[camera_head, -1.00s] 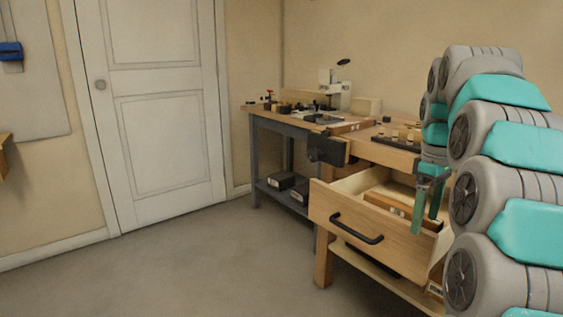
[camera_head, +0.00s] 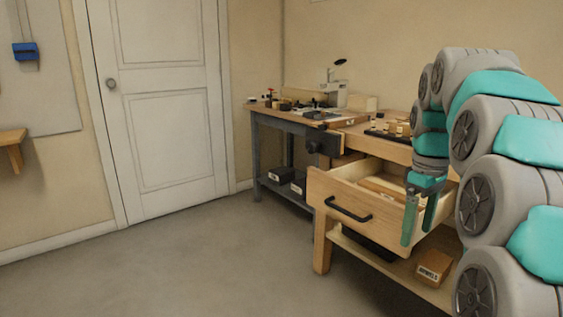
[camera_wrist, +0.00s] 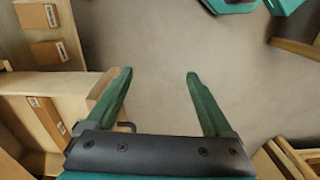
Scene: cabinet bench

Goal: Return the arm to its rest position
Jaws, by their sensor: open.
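My gripper (camera_head: 420,215) is open, its two green fingers pointing down at the right end of the pulled-out drawer (camera_head: 345,205) in the head view. In the wrist view my gripper (camera_wrist: 158,95) shows both fingers spread wide with only grey floor between them. The drawer's front edge (camera_wrist: 103,95) lies just left of the left finger in that view. My grey and teal arm fills the right side of the head view and hides part of the bench.
The wooden bench (camera_head: 323,245) has a lower shelf with a labelled box (camera_head: 434,267). A grey workbench (camera_head: 257,150) with tools stands behind. A white door (camera_head: 160,110) and a wooden wall shelf (camera_head: 12,138) are at left. The floor (camera_head: 190,255) in front is clear.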

